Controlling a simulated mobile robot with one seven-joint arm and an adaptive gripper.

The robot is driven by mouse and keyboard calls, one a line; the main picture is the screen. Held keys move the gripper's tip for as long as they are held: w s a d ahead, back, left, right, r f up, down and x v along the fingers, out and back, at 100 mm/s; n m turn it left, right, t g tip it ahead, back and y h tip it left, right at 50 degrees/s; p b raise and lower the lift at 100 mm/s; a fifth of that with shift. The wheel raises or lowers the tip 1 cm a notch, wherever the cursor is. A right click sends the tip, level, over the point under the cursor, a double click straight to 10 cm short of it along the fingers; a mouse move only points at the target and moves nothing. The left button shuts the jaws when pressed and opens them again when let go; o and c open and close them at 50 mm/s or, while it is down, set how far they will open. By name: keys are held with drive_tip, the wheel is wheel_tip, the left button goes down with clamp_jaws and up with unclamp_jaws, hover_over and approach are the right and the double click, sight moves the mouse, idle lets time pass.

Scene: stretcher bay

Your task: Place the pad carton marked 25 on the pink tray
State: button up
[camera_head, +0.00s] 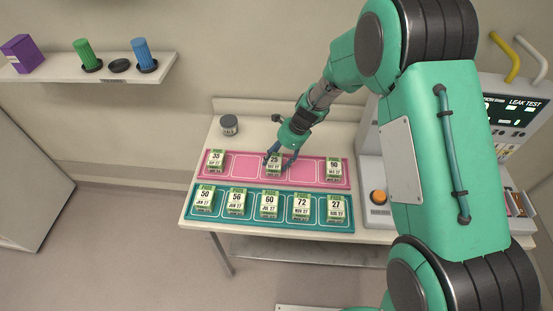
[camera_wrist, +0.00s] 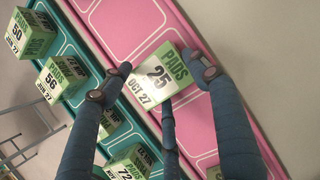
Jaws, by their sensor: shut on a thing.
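The pad carton marked 25 (camera_head: 274,159) is a green and white box. It is over the middle of the pink tray (camera_head: 238,166) in the head view, and I cannot tell whether its base touches the tray. My gripper (camera_head: 279,154) comes down from behind and is shut on this carton. In the wrist view the carton marked 25 (camera_wrist: 160,77) sits between my blue fingers (camera_wrist: 158,78), with its label facing the camera. The pink tray (camera_wrist: 131,22) shows beneath and beyond it.
Cartons 35 (camera_head: 215,160) and 90 (camera_head: 333,167) stand on the pink tray's ends. The teal tray (camera_head: 222,203) in front holds cartons 50, 56, 60, 72 and 27. A grey jar (camera_head: 229,125) stands behind. A machine with an orange button (camera_head: 379,197) is at the right.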

drive_tip(key=o, duration=1.3)
drive_tip(key=shift+f, duration=0.15)
drive_tip(key=shift+p+v, duration=0.75)
drive_tip(key=shift+v, duration=5.4)
